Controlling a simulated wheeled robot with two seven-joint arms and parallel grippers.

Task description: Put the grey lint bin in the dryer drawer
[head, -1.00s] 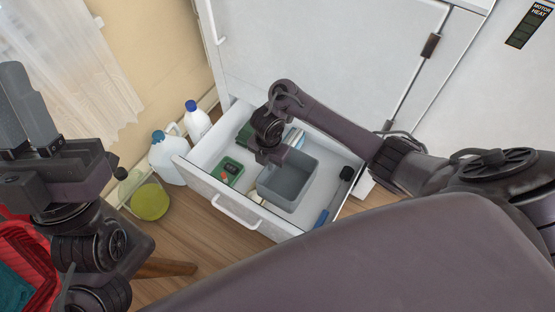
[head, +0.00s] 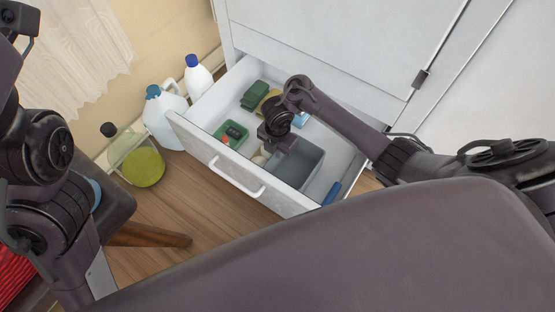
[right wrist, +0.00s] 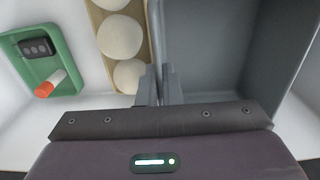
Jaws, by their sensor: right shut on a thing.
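The grey lint bin (head: 308,162) is an open box inside the open white dryer drawer (head: 205,153), toward its right part. My right gripper (right wrist: 160,85) is shut on the bin's left wall, as the right wrist view shows. That view looks into the empty bin (right wrist: 215,45). In the head view my right wrist hides the fingers and part of the bin. The bin's underside is hidden, so I cannot tell whether it touches the drawer floor. My left arm stands at the left edge of the head view; its fingers are out of frame.
The drawer also holds a green tray (head: 231,134) with small items, a box of white balls (right wrist: 121,38), a dark green block (head: 255,95) and a blue handle (head: 332,193). Bottles (head: 165,115) and a yellow-green container (head: 142,166) stand left of the drawer.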

